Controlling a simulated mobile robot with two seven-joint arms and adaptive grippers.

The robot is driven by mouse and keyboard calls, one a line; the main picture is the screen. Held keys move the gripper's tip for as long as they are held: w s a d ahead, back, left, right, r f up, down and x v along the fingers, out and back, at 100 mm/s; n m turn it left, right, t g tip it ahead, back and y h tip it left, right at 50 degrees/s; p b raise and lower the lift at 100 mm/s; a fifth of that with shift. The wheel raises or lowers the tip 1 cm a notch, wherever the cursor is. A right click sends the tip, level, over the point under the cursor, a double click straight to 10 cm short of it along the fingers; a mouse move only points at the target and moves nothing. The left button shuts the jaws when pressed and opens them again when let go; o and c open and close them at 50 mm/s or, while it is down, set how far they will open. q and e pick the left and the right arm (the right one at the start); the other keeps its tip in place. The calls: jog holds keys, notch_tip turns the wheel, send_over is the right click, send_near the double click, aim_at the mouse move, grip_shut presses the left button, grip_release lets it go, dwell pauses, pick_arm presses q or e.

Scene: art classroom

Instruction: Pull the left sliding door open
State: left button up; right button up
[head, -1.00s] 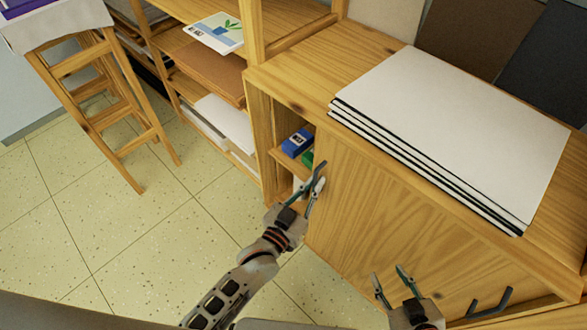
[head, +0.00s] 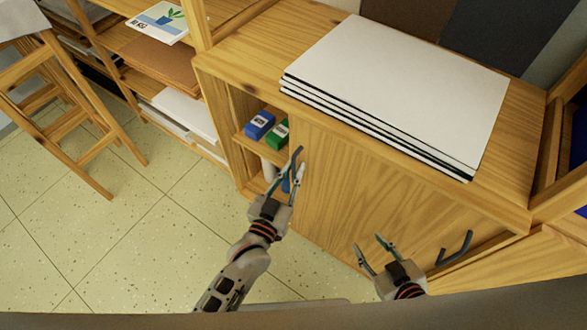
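A low wooden cabinet has a front door (head: 350,190) on its left part, slid partly right. A gap at the cabinet's left end shows a shelf with a blue box (head: 259,125) and a green box (head: 277,133). My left gripper (head: 288,173) is at the left edge of this door, at a dark bar handle. Its fingers stand apart with a gap between them; whether they touch the handle is hard to tell. My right gripper (head: 370,246) is open and empty in front of the door's lower part. A second dark handle (head: 455,248) is further right.
White boards (head: 400,85) are stacked on the cabinet top. An open shelf (head: 150,62) with papers stands to the left. A wooden stool (head: 60,100) is at the far left. The tiled floor (head: 130,220) between is clear.

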pick_arm(q)
jog(key=v, duration=0.7)
jog(key=shift+s, duration=0.3)
pick_arm(e)
jog(key=shift+w+r, duration=0.15)
jog(key=shift+w, duration=0.05)
pick_arm(q)
jog(key=shift+a, duration=0.1)
